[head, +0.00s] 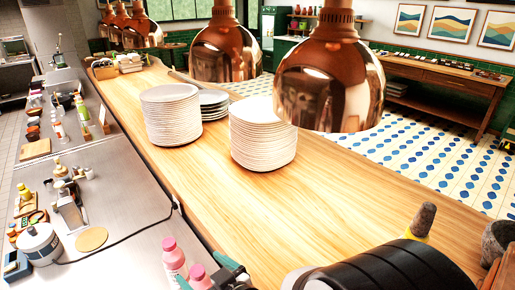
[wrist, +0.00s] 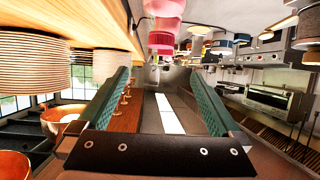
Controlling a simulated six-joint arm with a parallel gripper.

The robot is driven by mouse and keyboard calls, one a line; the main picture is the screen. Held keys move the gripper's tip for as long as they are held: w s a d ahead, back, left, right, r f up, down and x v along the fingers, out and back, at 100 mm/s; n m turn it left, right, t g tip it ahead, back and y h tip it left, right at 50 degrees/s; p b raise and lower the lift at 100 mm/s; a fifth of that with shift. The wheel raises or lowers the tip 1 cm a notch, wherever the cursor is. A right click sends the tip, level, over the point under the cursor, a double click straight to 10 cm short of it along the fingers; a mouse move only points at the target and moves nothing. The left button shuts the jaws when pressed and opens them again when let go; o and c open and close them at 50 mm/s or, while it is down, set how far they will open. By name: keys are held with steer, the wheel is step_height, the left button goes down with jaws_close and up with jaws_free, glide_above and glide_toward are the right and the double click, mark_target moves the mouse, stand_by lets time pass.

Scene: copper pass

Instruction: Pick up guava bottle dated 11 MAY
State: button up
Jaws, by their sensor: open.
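Two pink bottles with pink caps stand close together at the bottom of the head view, on the steel counter beside the wooden pass. The farther bottle (head: 173,262) shows its upper body; the nearer bottle (head: 198,276) is partly cut off by the frame. In the wrist view, which looks upside down, pink bottles (wrist: 165,14) show at the top centre. I cannot read a date or flavour on either. My gripper (wrist: 161,76) is open and empty, its green fingers apart. In the head view its green fingertips show beside the nearer bottle; I cannot tell whether they touch.
The wooden pass (head: 330,210) holds tall plate stacks (head: 262,135) (head: 170,115). Copper lamps (head: 330,85) hang low over it. A mortar (head: 497,240) stands at the right.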

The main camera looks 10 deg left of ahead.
mark_target(196, 283)
step_height(196, 283, down, 11)
steer(key=x, duration=0.7)
steer(key=shift+w+a+f, duration=0.15)
steer(key=shift+w+f, duration=0.1)
jaws_close()
